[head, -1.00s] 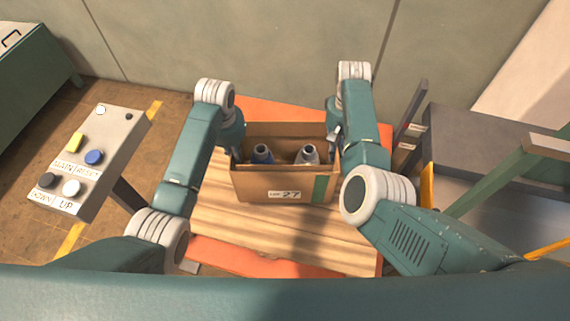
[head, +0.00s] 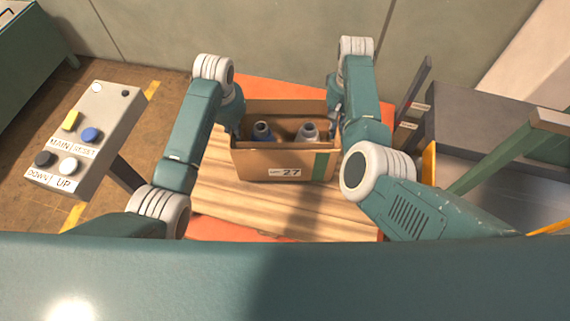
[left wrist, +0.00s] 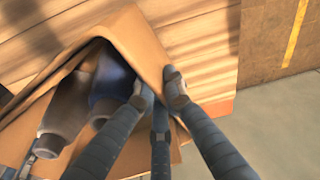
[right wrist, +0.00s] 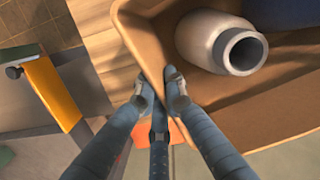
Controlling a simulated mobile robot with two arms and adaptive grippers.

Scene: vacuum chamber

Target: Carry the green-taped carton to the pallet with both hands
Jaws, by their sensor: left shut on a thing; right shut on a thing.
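The open brown carton (head: 255,162), with a green tape strip (head: 320,166) and a label reading 27, is upright over the wooden boards of the pallet (head: 225,200). I cannot tell whether it touches them. It holds a blue-bodied bottle (head: 262,131) and a pale grey bottle (head: 308,133). My left gripper (left wrist: 157,88) is shut on the carton's left wall (left wrist: 140,42). My right gripper (right wrist: 160,90) is shut on its right wall (right wrist: 136,48). The arms partly hide both grips in the head view.
A control box (head: 95,130) with several buttons stands at the left. An orange surface (head: 262,92) shows around the boards. At the right are a dark grey bench (head: 480,115), a green rail (head: 490,160) and upright posts close to my right arm. A wall stands behind.

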